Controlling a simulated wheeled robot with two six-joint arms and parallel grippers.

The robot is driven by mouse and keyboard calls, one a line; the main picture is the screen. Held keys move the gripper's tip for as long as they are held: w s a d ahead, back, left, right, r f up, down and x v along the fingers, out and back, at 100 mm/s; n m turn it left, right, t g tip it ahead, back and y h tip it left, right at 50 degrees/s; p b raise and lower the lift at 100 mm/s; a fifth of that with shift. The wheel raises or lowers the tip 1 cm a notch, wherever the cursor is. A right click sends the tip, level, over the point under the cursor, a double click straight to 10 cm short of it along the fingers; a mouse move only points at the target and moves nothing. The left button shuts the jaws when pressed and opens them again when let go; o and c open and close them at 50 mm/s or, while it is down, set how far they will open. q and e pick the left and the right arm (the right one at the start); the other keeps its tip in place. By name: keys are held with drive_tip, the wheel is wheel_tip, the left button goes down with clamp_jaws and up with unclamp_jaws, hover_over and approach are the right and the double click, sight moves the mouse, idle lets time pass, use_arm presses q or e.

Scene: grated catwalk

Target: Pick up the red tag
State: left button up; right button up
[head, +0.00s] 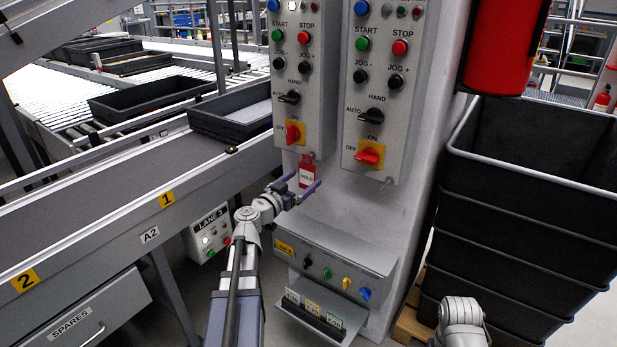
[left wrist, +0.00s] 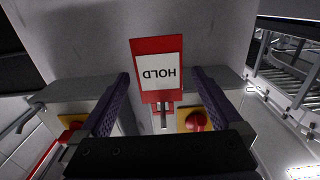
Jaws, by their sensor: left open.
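The red tag (head: 307,171) hangs under the left control panel, on the front of the light column, in the head view. In the left wrist view the tag (left wrist: 157,64) shows upside down, with a white label reading HOLD, and hangs from a small peg. My left gripper (head: 299,188) is open at the tag, with its purple fingers to either side of it. In the left wrist view the fingers (left wrist: 160,76) flank the tag with a gap on each side. My right gripper is not in view; only a grey part of my right arm shows at bottom right.
Two control panels (head: 377,90) with red switches sit just above the tag. A lower box with knobs (head: 333,267) juts out below. Dark stacked bins (head: 520,210) stand at right, under a red cylinder (head: 505,45). A conveyor (head: 90,205) runs along the left.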

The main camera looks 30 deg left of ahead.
sight(307, 175)
use_arm(q)
drive_tip(key=shift+w+d+r+p, duration=0.15)
drive_tip(key=shift+w+p, duration=0.05)
drive_tip(key=shift+w, duration=1.3)
drive_tip(key=shift+w+d+r+p, duration=0.1)
drive_tip(key=shift+w+r+p, duration=0.05)
drive_tip(key=shift+w, duration=1.3)
drive_tip(key=c, duration=1.2)
drive_tip(key=shift+c, duration=0.2)
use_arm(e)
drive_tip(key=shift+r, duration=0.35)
